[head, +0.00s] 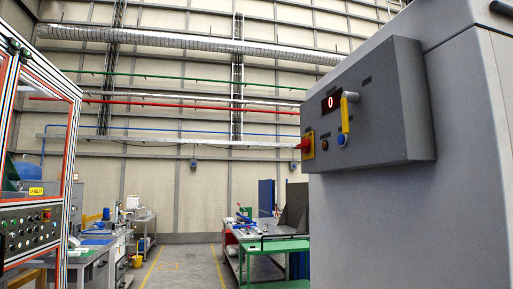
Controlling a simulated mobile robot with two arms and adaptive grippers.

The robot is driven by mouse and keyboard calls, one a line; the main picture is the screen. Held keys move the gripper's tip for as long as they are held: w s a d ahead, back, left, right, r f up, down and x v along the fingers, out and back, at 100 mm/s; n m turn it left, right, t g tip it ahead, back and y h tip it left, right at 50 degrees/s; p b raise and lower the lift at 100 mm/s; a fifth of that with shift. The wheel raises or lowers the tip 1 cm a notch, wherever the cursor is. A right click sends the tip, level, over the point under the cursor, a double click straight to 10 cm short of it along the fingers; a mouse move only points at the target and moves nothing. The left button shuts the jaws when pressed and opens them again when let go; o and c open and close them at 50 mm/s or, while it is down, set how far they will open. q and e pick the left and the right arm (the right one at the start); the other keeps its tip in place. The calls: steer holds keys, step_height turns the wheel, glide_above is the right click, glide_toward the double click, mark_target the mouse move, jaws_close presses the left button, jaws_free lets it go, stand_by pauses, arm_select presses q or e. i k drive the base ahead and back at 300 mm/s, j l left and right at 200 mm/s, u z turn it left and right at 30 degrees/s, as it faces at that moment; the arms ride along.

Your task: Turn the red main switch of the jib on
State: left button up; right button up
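A grey control box (390,115) is fixed to the face of a large grey cabinet or column at the right. At its left edge is a red rotary switch (304,145) on a yellow plate (310,152), seen nearly from the side, so its position cannot be told. A small display (331,102) on the box shows a red 0. Right of it is a yellow lever (344,112), with a blue button (342,140) below it and a small amber lamp or button (324,144) beside that. Neither of my grippers is in view.
A framed machine (40,150) with a button panel (28,230) stands close at the left. Workbenches (100,245) line the left behind it, and a green-topped table (278,246) stands ahead. A clear floor aisle (180,268) with yellow lines runs between them.

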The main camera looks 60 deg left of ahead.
mark_target(305, 146)
steer(key=u, duration=1.65)
